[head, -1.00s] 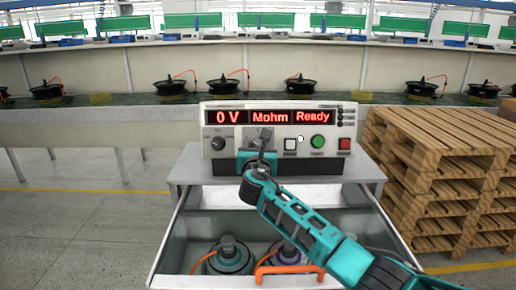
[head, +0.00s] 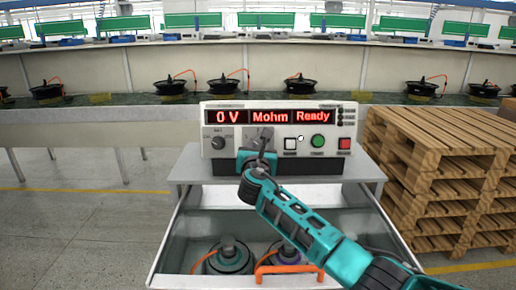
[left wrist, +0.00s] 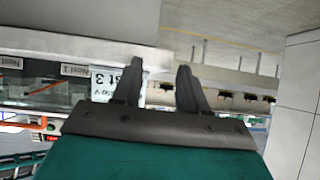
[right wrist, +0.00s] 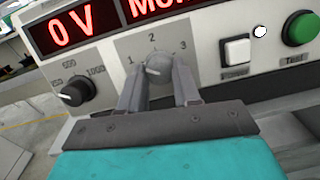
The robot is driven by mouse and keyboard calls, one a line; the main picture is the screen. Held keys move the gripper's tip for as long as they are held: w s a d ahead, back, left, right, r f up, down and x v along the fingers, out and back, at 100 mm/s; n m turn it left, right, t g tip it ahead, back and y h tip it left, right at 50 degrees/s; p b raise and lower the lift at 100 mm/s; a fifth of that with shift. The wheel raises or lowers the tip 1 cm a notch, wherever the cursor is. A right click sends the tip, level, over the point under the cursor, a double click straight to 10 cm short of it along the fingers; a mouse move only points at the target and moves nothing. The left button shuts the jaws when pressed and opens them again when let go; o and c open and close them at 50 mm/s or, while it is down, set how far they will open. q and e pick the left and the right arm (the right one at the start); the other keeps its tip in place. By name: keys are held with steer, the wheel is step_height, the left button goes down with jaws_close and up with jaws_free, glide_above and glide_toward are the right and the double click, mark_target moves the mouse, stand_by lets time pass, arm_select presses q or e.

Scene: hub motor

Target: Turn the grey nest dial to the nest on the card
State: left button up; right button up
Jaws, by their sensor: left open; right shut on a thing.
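The grey nest dial (right wrist: 158,68) sits on the tester's front panel, with the numbers 1, 2 and 3 around it. I cannot clearly tell which number its pointer faces. My right gripper (right wrist: 160,92) is shut on the dial, one finger on each side. In the head view my right gripper (head: 260,146) largely hides the dial. My left gripper (left wrist: 159,70) is open and empty. Past its fingers, the left wrist view shows a white card (left wrist: 104,84) at a tilt, reading "Nest 3", partly covered by a finger.
The tester (head: 280,118) shows "0 V", "Mohm" and "Ready". A black knob (right wrist: 75,92) is left of the dial; a white button (right wrist: 236,50) and green button (right wrist: 300,28) are right. Below, an open drawer (head: 180,235) holds motors (head: 228,258). Wooden pallets (head: 440,170) stand at right.

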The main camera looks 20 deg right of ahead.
steer(key=m, duration=0.3)
steer(key=m+g+h+b, duration=0.1)
steer(key=m, duration=0.2)
steer(key=shift+a+h, duration=0.15)
steer(key=shift+h, duration=0.15)
steer(key=m+g, duration=0.1)
steer(key=m, duration=0.3)
steer(key=shift+r, duration=0.1)
steer(key=m+g, duration=0.1)
steer(key=m, duration=0.2)
steer(key=shift+w+a+r+h, duration=0.1)
steer(key=shift+h, duration=0.2)
steer(key=m, duration=0.3)
steer(key=shift+g, duration=0.3)
steer(key=m, duration=0.3)
steer(key=shift+r+m+g+y, duration=0.2)
steer(key=shift+m+g+y, duration=0.1)
steer(key=shift+g+y, duration=0.1)
steer(key=m+y+p, duration=0.1)
steer(key=m, duration=0.4)
steer(key=shift+g, duration=0.4)
steer(key=o, duration=1.1)
steer(key=shift+r, duration=0.1)
steer(key=shift+c, duration=0.2)
